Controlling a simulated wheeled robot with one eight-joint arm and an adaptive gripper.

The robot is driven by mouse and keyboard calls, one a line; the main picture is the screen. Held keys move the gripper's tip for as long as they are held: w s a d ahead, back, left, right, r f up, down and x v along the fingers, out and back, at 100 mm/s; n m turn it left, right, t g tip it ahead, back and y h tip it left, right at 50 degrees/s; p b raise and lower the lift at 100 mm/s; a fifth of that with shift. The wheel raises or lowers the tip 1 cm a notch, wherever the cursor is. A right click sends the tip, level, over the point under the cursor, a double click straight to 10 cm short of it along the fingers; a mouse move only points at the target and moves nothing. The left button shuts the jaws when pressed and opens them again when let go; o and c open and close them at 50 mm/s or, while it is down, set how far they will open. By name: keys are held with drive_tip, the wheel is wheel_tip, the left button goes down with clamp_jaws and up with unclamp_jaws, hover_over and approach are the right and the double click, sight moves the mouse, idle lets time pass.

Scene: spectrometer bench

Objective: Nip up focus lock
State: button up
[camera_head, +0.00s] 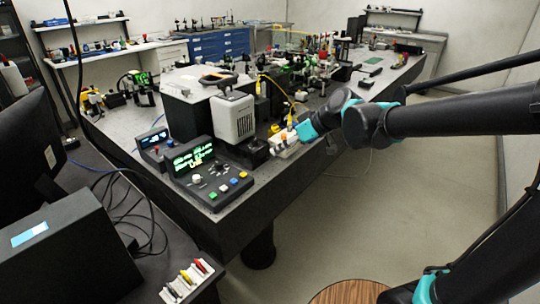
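My arm reaches in from the right, and its teal-banded wrist is over the near right edge of the bench.
A control console (207,174) with a green display and coloured buttons sits at the bench's near corner. A white-fronted instrument (232,118) stands behind it. A yellow cable (277,91) arches close to the wrist. Dense optics fill the bench behind. A round wooden stool (348,292) stands below; the right floor is clear.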

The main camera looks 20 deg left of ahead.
sight(264, 158)
drive_tip(key=shift+x, duration=3.6)
clamp_jaws()
